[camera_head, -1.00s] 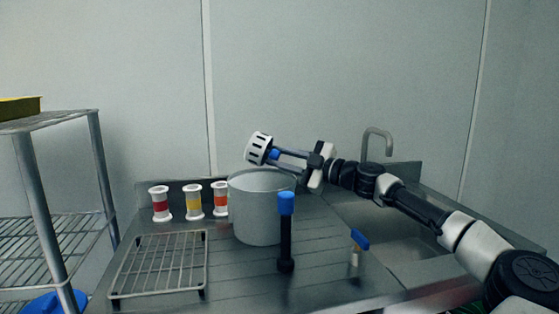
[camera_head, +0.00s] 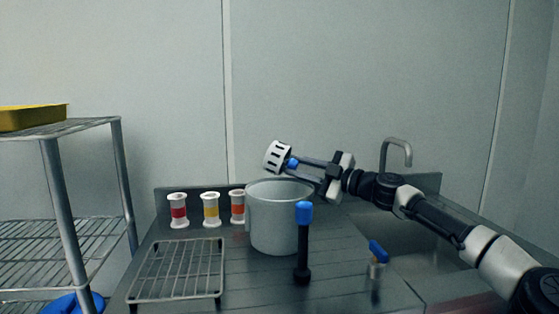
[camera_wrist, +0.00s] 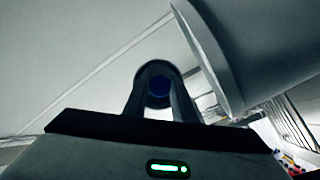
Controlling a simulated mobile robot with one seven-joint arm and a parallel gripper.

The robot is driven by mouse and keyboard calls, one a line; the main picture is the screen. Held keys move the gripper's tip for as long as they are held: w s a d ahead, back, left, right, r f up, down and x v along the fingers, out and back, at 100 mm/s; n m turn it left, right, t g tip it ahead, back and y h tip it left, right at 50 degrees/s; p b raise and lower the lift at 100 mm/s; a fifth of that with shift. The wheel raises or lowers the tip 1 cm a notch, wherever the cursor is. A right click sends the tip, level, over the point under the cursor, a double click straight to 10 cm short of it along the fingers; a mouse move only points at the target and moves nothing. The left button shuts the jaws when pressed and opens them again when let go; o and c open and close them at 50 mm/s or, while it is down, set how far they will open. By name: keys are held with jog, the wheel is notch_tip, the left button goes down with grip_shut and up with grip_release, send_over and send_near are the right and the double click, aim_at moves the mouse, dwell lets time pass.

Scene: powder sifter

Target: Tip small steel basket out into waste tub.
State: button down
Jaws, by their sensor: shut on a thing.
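The small steel basket (camera_head: 275,157), a pale slotted cup with a blue handle (camera_head: 292,164), is tilted over the far rim of the waste tub. My gripper (camera_head: 303,165) is shut on the blue handle from the right. In the wrist view the fingers (camera_wrist: 158,100) close around the round blue handle end (camera_wrist: 158,88); the basket itself is hidden there. The waste tub (camera_head: 268,222) is a grey-white round bucket standing upright on the steel counter, below the basket. Its inside floor is hidden. I cannot tell whether anything is in the basket.
Three jars with red, yellow and orange bands (camera_head: 211,210) stand left of the tub. A wire rack (camera_head: 178,270) lies front left. A black post with a blue top (camera_head: 303,245) stands close in front of the tub. A sink and tap (camera_head: 397,150) are at the right.

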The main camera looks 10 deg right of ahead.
aim_at(292, 159)
jog(key=shift+r, duration=0.15)
jog(key=shift+r+p, duration=0.4)
jog(key=shift+p, duration=0.7)
jog(key=g+h+p, duration=0.1)
jog(key=p, duration=0.2)
jog(key=r+n+g+h+p, duration=0.1)
jog(key=h+p, duration=0.1)
jog(key=p, duration=0.1)
jog(key=shift+r+g+p, duration=0.15)
jog(key=shift+g+p, duration=0.15)
jog(key=shift+g, duration=0.1)
jog(key=shift+h+p, duration=0.3)
jog(key=shift+p, duration=0.1)
jog(key=shift+n+g, duration=0.3)
jog(key=r+h+p, duration=0.1)
jog(key=p, duration=0.2)
jog(key=shift+g, duration=0.4)
jog(key=h+p, duration=0.1)
jog(key=p, duration=0.1)
jog(key=r+g+h+p, duration=0.1)
jog(key=p, duration=0.2)
jog(key=shift+n, duration=0.4)
jog(key=shift+f+g+h+p, duration=0.1)
jog(key=shift+g+h+p, duration=0.55)
jog(key=shift+p, duration=0.5)
